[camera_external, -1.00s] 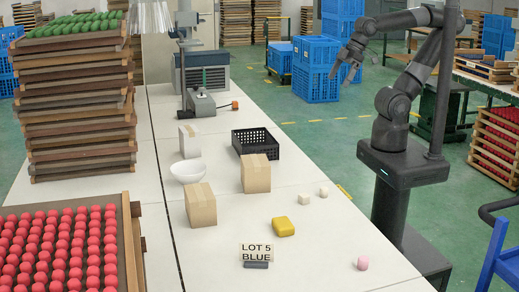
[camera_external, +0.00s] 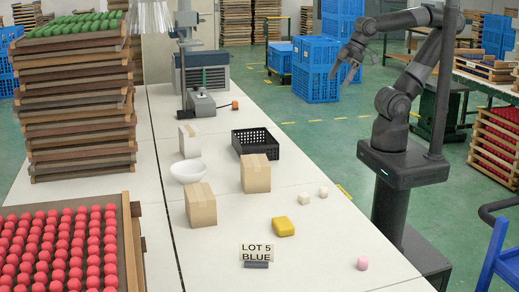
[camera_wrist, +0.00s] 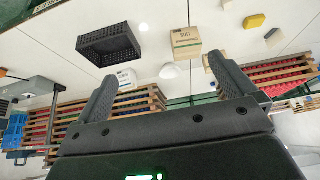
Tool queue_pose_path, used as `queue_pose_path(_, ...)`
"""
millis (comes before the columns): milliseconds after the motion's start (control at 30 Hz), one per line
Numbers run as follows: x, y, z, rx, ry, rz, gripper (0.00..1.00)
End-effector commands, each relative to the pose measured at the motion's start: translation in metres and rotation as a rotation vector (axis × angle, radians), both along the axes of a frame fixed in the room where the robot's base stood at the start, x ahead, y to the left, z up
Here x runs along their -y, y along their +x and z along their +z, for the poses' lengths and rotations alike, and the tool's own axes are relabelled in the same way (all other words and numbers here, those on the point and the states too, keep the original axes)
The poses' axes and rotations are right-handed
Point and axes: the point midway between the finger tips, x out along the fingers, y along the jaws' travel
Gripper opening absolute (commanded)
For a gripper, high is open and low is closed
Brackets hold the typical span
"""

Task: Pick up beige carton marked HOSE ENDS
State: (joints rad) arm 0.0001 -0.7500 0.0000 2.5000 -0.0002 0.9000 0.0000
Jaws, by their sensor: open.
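Two beige cartons stand on the white table, a nearer one (camera_external: 200,206) and a farther one (camera_external: 256,174). No marking is readable on either in the outside view. The wrist view shows a beige carton (camera_wrist: 186,42) with small dark print, too small to read; I cannot tell which carton bears HOSE ENDS. My gripper (camera_external: 345,72) is open and empty, raised at the table's far right side, well away from both cartons. Its two fingers (camera_wrist: 163,70) frame the lower part of the wrist view.
Stacked trays (camera_external: 80,110) stand at left. The table's front right is mostly clear.

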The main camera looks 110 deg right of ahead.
Motion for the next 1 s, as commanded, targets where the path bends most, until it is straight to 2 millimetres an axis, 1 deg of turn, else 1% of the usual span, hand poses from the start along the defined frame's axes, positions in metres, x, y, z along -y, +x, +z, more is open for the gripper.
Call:
queue_pose_path(67, 0.000, 0.000, 0.000, 0.000, 0.000, 0.000, 1.00)
queue_pose_path(100, 0.000, 0.000, 0.000, 0.000, 0.000, 0.000, 0.98)
queue_pose_path(333, 0.000, 0.000, 0.000, 0.000, 0.000, 0.001, 0.98)
queue_pose_path(467, -0.002, 0.011, 0.008, -0.008, -0.014, 0.026, 0.98)
queue_pose_path(567, -0.007, 0.031, 0.022, -0.025, -0.041, 0.077, 0.98)
queue_pose_path(667, -0.015, 0.061, 0.040, -0.045, -0.077, 0.152, 0.98)
queue_pose_path(800, -0.029, 0.106, 0.059, -0.075, -0.124, 0.267, 0.98)
queue_pose_path(867, -0.035, 0.126, 0.066, -0.087, -0.142, 0.318, 0.98)
queue_pose_path(1000, -0.052, 0.173, 0.076, -0.113, -0.176, 0.437, 0.98)
